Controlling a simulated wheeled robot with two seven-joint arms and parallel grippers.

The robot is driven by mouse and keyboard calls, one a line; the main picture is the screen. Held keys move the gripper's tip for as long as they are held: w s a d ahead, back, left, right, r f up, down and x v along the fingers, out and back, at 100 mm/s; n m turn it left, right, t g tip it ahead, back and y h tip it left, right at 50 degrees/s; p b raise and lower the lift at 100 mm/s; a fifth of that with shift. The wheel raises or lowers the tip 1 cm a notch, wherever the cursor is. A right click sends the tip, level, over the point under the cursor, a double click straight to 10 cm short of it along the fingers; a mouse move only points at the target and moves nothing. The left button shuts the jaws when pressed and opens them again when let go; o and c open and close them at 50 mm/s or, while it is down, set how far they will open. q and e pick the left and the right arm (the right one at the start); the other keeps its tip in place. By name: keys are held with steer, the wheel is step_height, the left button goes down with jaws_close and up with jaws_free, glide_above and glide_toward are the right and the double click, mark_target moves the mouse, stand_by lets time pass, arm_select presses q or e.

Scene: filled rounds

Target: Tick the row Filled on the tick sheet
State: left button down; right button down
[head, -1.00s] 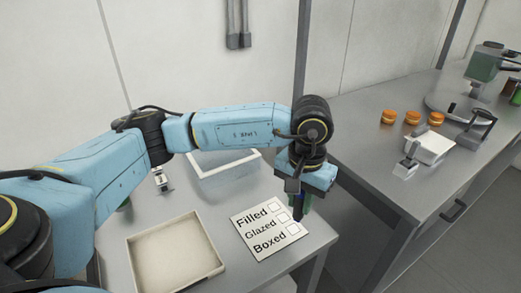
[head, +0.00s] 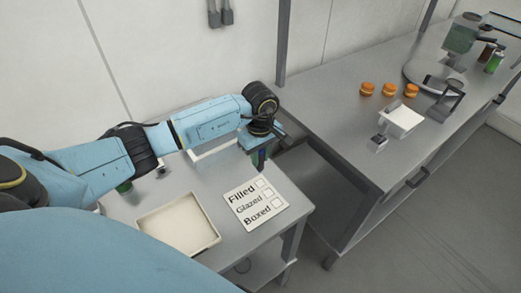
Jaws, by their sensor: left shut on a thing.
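The white tick sheet (head: 246,222) lies on the near table, with the rows Filled, Glazed and Boxed. Each row has a box at its right end. The Filled box (head: 262,183) is the one farthest back, and I see no clear mark in any box. My left gripper (head: 260,160) is just beyond the sheet's back edge, close to the Filled box. It is shut on a slim dark marker (head: 262,167), pointing down and mostly hidden by the fingers. I cannot tell whether its tip touches anything. My right gripper is out of view.
An empty beige tray (head: 212,222) lies left of the sheet. A white-rimmed container (head: 208,151) is partly hidden behind my left arm. A higher bench (head: 345,135) at right bears several orange-brown rounds (head: 390,89) and a white tray (head: 402,120).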

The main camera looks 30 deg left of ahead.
mark_target(260, 171)
arm_select(q)
steer(key=shift+f+b, duration=1.75)
steer(key=shift+f, duration=1.15)
steer(key=shift+f+b, duration=0.5)
steer(key=shift+b, duration=0.05)
steer(key=shift+d+f, duration=0.1)
stand_by(0.4)
steer(key=shift+r+p, duration=1.9)
steer(key=shift+r, duration=1.7)
